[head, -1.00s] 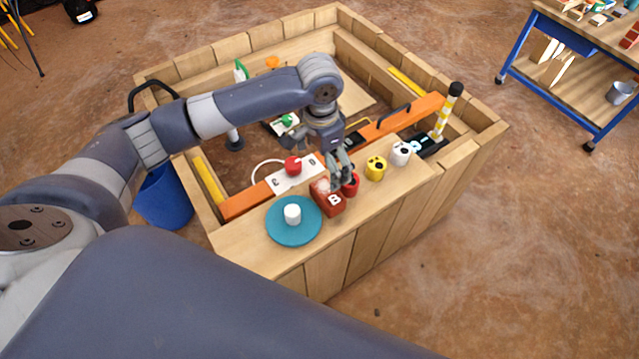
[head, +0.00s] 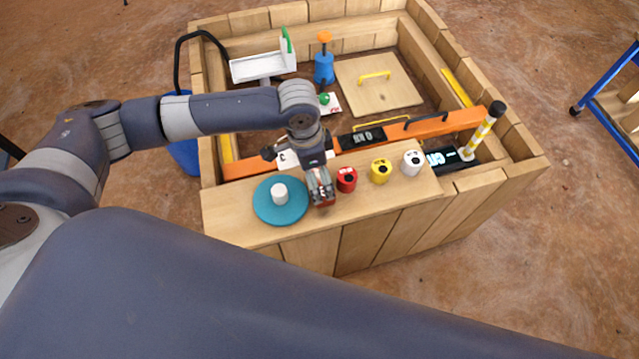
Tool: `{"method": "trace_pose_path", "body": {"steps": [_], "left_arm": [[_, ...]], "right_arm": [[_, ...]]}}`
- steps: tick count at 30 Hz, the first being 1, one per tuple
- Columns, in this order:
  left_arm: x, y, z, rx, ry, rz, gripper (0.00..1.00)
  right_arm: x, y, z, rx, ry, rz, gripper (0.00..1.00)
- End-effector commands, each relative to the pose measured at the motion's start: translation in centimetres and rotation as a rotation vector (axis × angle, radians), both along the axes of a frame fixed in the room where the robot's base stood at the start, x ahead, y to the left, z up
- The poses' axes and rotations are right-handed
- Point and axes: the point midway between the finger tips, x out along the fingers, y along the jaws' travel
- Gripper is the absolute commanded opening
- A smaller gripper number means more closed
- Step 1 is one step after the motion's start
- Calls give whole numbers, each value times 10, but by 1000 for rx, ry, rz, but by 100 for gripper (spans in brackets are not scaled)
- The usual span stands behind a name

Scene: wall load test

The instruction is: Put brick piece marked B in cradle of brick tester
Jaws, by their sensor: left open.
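The red brick piece (head: 323,201) lies on the wooden ledge, between a teal plate and a red cylinder. In the head view my left gripper (head: 319,188) points down right over it, with open fingers at the brick. The fingers cover much of the brick, and its B mark cannot be read now. I cannot tell if the fingers touch it. A white tray-like holder (head: 258,68) with a green upright part stands inside the wooden enclosure at the back left. It may be the tester's cradle, but I cannot tell for sure. My right gripper is not in view.
The teal plate (head: 266,208) bears a white cylinder (head: 280,191). Red (head: 346,181), yellow (head: 381,172) and white (head: 412,163) cylinders stand to the right. An orange beam (head: 437,126) runs behind the ledge. A blue post with an orange top (head: 324,66) stands inside the enclosure.

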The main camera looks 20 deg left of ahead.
Motion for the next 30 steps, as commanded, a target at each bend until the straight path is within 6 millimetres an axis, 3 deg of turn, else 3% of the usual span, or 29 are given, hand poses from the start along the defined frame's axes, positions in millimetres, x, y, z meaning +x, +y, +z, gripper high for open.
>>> {"method": "trace_pose_path", "body": {"steps": [15, 23, 30], "left_arm": [[7, -8, -56, 1, 1, 0, 100], [7, -8, -58, 1, -1, 0, 100], [7, -8, -58, 1, 0, 0, 46]], "right_arm": [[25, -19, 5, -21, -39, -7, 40], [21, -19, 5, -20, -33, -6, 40], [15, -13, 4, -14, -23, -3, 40]]}}
